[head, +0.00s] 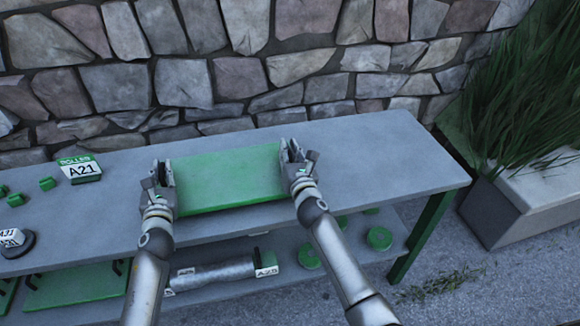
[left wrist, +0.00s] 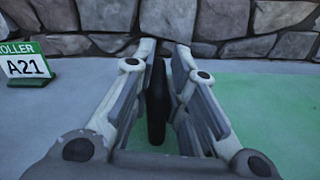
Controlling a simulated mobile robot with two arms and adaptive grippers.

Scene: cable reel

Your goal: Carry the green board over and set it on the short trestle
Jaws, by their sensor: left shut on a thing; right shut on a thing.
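The green board (head: 230,178) is a flat rectangle at the upper surface of the grey table (head: 365,150). I cannot tell whether it rests on the table or is just above it. My left gripper (head: 163,180) is shut at the board's left end. In the left wrist view a dark upright handle (left wrist: 157,100) sits between the fingers, with the green board (left wrist: 270,110) to the right. My right gripper (head: 292,160) is shut at the board's right end, its fingers hiding what they hold there. I see no trestle in either view.
A label block marked A21 (head: 80,169) and small green blocks (head: 46,183) stand left on the table. The lower shelf holds a grey roller (head: 215,273), green discs (head: 379,238) and another green board (head: 75,287). A stone wall (head: 240,75) stands behind; a planter (head: 510,205) is right.

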